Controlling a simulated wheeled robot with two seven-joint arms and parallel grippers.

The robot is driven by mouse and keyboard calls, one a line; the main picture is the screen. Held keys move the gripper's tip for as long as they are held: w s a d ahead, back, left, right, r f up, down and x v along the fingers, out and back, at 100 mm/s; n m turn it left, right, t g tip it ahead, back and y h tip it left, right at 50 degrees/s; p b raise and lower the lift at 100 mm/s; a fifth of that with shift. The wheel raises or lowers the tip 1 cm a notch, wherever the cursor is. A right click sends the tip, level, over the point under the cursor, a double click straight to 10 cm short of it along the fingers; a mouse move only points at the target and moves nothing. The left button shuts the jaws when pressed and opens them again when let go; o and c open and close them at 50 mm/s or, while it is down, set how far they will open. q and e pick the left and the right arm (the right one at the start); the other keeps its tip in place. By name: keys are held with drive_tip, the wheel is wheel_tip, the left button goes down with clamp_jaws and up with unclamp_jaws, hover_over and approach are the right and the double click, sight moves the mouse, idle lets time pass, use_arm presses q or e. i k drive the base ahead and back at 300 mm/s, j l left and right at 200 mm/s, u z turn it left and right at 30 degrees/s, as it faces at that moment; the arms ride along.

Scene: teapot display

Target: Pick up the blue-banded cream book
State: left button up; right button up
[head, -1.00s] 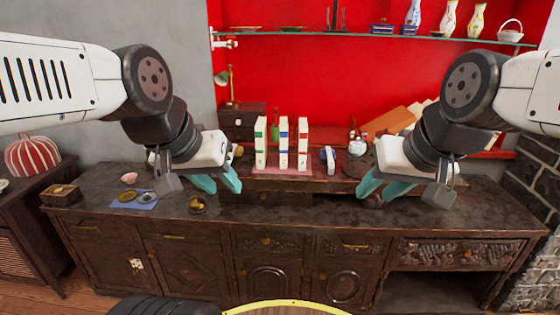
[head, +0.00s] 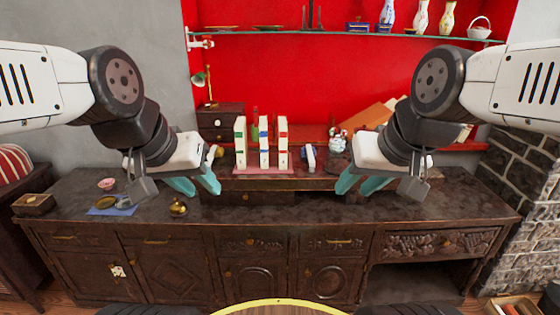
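The blue-banded cream book (head: 264,143) stands upright in the middle of a row of three cream books. The green-banded book (head: 240,143) is on its left and the red-banded book (head: 283,143) on its right. They stand on a pink base (head: 263,171) on the dark cabinet. My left gripper (head: 196,184) is open and empty, in front and left of the books. My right gripper (head: 358,184) is open and empty, to their right. Neither touches a book.
A small blue-and-white object (head: 309,157) stands right of the books. A brass pot (head: 178,207), a blue mat (head: 108,208) and a wooden box (head: 34,203) are at the left. A glass shelf (head: 330,36) hangs above. The cabinet top (head: 275,208) in front is mostly clear.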

sight(264, 124)
drive_tip(key=i+l, duration=0.1)
drive_tip(key=i, duration=0.6)
drive_tip(key=i+l, duration=0.15)
drive_tip(key=i, duration=0.6)
